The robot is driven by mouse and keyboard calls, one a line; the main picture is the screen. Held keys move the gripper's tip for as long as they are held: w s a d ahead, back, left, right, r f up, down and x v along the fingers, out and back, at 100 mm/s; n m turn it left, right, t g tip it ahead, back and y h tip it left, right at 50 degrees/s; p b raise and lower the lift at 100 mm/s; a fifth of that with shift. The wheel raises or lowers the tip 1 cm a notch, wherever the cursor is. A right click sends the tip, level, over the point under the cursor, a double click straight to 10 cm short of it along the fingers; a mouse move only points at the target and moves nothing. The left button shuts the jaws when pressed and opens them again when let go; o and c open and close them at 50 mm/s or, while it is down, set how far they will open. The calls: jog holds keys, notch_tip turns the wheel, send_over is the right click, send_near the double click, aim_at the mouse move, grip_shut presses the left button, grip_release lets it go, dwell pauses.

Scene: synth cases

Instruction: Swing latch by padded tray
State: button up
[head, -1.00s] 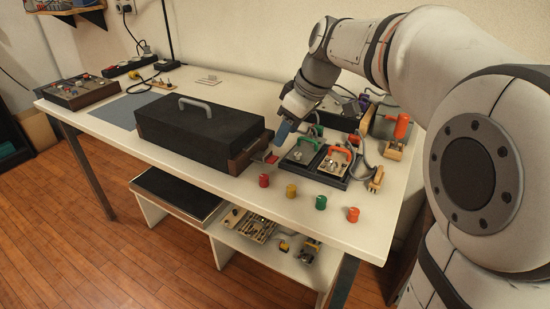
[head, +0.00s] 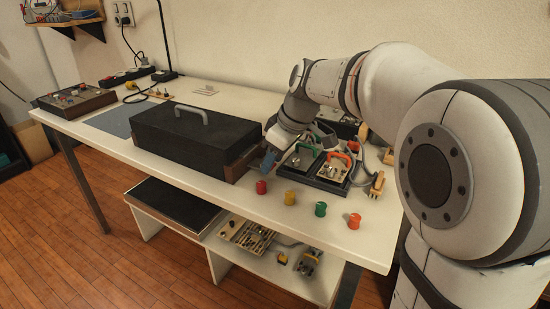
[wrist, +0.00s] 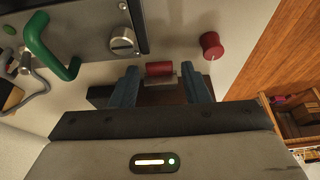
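The black case (head: 190,134) with a grey top handle sits on the table, a brown block (head: 243,165) at its right end. My gripper (head: 269,160) is low at that end, its blue fingers pointing down. In the wrist view, the red latch grip (wrist: 158,69) on a small metal piece lies between the two open fingers of my gripper (wrist: 160,80), with a gap on each side. The latch is hidden behind my gripper in the head view. The black tray (head: 331,187) with green- and red-handled pieces stands to the right.
Red (head: 261,187), yellow (head: 290,198), green (head: 320,209) and another red spool (head: 354,221) stand along the front edge. A wooden clamp-like piece (head: 377,184) is right of the tray. A control box (head: 76,102) is at the far left. The blue-grey mat (head: 112,121) is clear.

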aim_at(255, 163)
jog(key=c, duration=0.8)
jog(key=shift+r+p, duration=0.15)
jog(key=shift+p, duration=0.2)
